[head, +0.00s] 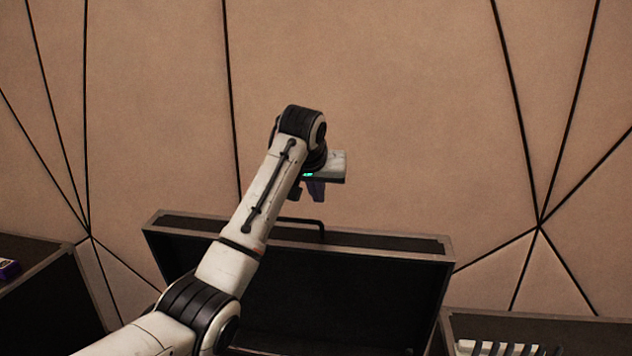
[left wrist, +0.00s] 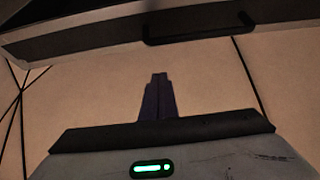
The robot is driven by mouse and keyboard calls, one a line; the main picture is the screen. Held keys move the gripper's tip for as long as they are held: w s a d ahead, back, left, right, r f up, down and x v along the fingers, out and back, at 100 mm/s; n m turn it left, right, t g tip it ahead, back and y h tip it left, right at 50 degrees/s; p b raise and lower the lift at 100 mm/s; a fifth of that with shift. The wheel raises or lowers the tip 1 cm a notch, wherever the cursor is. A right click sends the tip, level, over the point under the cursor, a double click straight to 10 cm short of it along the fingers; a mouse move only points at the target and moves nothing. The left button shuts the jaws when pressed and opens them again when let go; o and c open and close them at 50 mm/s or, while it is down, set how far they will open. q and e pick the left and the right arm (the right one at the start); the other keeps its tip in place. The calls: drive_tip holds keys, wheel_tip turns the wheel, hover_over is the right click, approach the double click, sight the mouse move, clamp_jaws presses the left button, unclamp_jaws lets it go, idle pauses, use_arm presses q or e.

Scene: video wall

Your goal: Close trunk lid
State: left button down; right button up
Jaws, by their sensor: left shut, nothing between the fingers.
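The trunk's lid (head: 385,270) stands raised in the head view, dark inside with a lighter grey rim. A black handle (head: 318,225) shows at its top edge. My left gripper (head: 316,198) is above and just behind that edge, apart from the lid, with its fingers pointing down. In the left wrist view the gripper's fingers (left wrist: 157,98) are together and empty. The lid's edge (left wrist: 75,45) and the handle (left wrist: 200,26) cross the top of that view, with a gap between them and the fingers. My arm hides part of the lid's left side. My right gripper is not in view.
Another case (head: 580,328) holding white and black striped things is at the lower right. A tan wall with black lines (head: 400,100) rises behind the trunk.

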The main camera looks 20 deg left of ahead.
use_arm(q)
drive_tip(key=shift+w+f, duration=0.2)
drive_tip(key=shift+f, duration=0.4)
drive_tip(key=shift+w+f, duration=0.15)
drive_tip(key=shift+f, duration=0.4)
drive_tip(key=shift+s+d+f+p, duration=0.15)
drive_tip(key=shift+s+f+p, duration=0.1)
drive_tip(key=shift+s, duration=0.5)
drive_tip(key=shift+s+d+f+p, duration=0.15)
drive_tip(key=shift+s+f, duration=0.1)
drive_tip(key=shift+s, duration=0.45)
